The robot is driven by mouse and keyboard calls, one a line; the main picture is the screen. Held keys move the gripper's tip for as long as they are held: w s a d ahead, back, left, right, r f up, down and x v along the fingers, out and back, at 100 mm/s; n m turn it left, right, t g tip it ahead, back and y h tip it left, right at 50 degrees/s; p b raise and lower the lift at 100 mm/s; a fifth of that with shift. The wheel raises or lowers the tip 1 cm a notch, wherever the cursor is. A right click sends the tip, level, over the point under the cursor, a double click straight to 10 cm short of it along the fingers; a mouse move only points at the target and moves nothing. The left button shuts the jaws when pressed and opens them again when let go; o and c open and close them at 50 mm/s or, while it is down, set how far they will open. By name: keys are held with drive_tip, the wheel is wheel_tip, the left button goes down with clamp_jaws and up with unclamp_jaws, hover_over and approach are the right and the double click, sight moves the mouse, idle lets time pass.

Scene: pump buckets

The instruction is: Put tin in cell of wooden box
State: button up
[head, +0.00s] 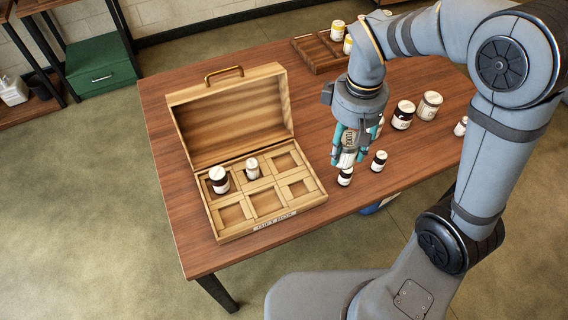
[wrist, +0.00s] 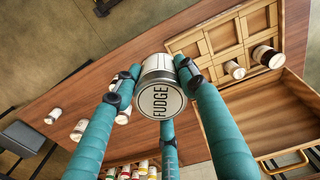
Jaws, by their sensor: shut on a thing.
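The wooden box (head: 216,223) stands open on the table, its lid raised at the back. It has two rows of three cells. A dark tin with a white lid (head: 219,180) is in the back-left cell and a smaller tin (head: 252,169) is in the back-middle cell; the other cells look empty. My gripper (head: 346,150) is to the right of the box, above the table. Its teal fingers are shut around a tin lettered FUDGE (wrist: 160,100). The box also shows at the upper right of the wrist view (wrist: 204,64).
Small tins (head: 345,177) (head: 379,161) stand near and below my gripper. Larger tins (head: 403,115) (head: 429,106) are to its right. A wooden tray (head: 318,52) with tins is at the back. The table between box and gripper is clear.

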drive_tip(key=w+a+f+n, duration=0.1)
drive_tip(key=w+f+n, duration=0.6)
drive_tip(key=n, duration=0.5)
drive_tip(key=w+a+f+n, duration=0.2)
drive_tip(key=w+f+n, duration=0.2)
drive_tip(key=w+n, duration=0.7)
drive_tip(key=shift+n, duration=0.5)
drive_tip(key=s+a+f+p, duration=0.1)
drive_tip(key=a+f, duration=0.1)
drive_tip(key=a, duration=0.1)
drive_tip(key=s+a+f, duration=0.1)
drive_tip(key=a+f, duration=0.1)
drive_tip(key=a, duration=0.2)
drive_tip(key=s+a+f+p, duration=0.1)
drive_tip(key=s+a+f, duration=0.1)
drive_tip(key=a+f, duration=0.1)
drive_tip(key=shift+a+p, duration=0.25)
drive_tip(key=shift+p, duration=0.05)
drive_tip(key=shift+f+p, duration=0.65)
drive_tip(key=shift+f, duration=1.4)
drive_tip(key=shift+f, duration=0.2)
drive_tip(key=o, duration=1.2)
drive_tip(key=shift+c, duration=0.2)
drive_tip(key=shift+o, duration=0.4)
drive_tip(key=shift+r, duration=0.1)
